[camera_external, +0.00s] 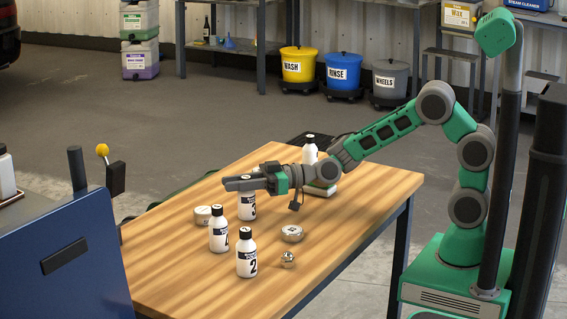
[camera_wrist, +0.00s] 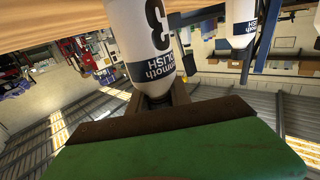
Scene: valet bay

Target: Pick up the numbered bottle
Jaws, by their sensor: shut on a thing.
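My gripper (camera_external: 240,184) is shut on the cap of a white bottle with a black label, the number 3 bottle (camera_external: 248,208). In the wrist view the number 3 bottle (camera_wrist: 146,42) appears upside down, with its neck between the jaws. The external view does not clearly show whether its base touches the wooden table (camera_external: 180,285). A similar number 2 bottle (camera_external: 247,262) stands upright at the front. Another white bottle (camera_external: 218,238) stands to its left, its number hard to read. A further white bottle (camera_external: 310,152) stands behind my gripper.
Small round tins (camera_external: 292,233) and (camera_external: 203,215) sit on the table, with a small metal item (camera_external: 287,259) near its front. A blue cabinet (camera_external: 65,262) stands left of the table. The near right tabletop is clear.

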